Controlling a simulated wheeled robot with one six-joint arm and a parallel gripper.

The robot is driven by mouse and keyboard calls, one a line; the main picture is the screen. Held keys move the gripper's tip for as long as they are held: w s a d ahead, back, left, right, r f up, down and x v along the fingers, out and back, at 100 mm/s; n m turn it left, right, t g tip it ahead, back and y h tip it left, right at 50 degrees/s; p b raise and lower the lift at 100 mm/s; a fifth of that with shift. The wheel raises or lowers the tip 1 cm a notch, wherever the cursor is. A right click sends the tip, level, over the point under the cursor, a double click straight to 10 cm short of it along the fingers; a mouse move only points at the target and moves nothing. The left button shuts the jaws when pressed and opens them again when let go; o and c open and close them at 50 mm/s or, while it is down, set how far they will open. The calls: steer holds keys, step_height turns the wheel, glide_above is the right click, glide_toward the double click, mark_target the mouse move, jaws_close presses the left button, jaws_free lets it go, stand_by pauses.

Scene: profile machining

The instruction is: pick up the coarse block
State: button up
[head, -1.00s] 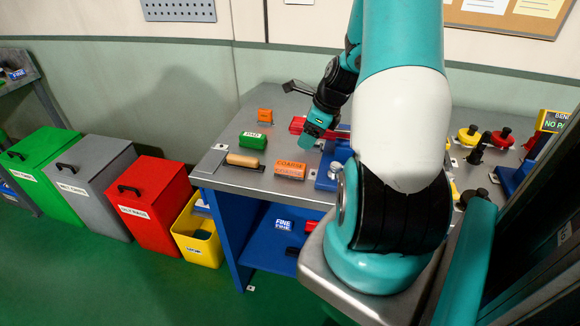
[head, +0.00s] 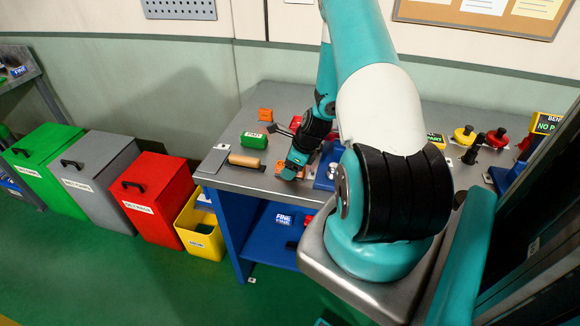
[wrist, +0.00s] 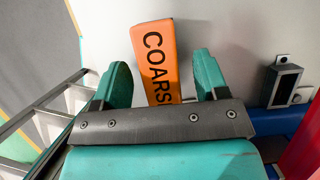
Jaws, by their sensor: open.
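The coarse block is an orange block (wrist: 156,52) with black "COARSE" lettering, partly cut off, in the wrist view. It lies on the grey bench top. My gripper (wrist: 162,75) is open, with one teal finger on each side of the block's near end and a gap to each. The near end of the block is hidden by my gripper's dark crossbar. In the head view my gripper (head: 291,172) is low over the bench front and hides most of the block. I cannot tell the fingers' exact height.
On the bench (head: 225,178), a green block (head: 253,140) and a wooden-handled tool (head: 245,161) lie left of my gripper. A blue fixture (head: 328,168) stands close on its right. A small orange block (head: 265,114) is further back. Bins stand left of the bench.

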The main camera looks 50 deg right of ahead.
steer(key=shift+w+f, duration=0.1)
steer(key=shift+f, duration=0.15)
steer(key=shift+c, duration=0.5)
steer(key=c, duration=1)
steer(key=shift+o, duration=0.2)
steer(key=shift+r, duration=0.15)
step_height(320, 180, up, 20)
steer(key=b, duration=0.4)
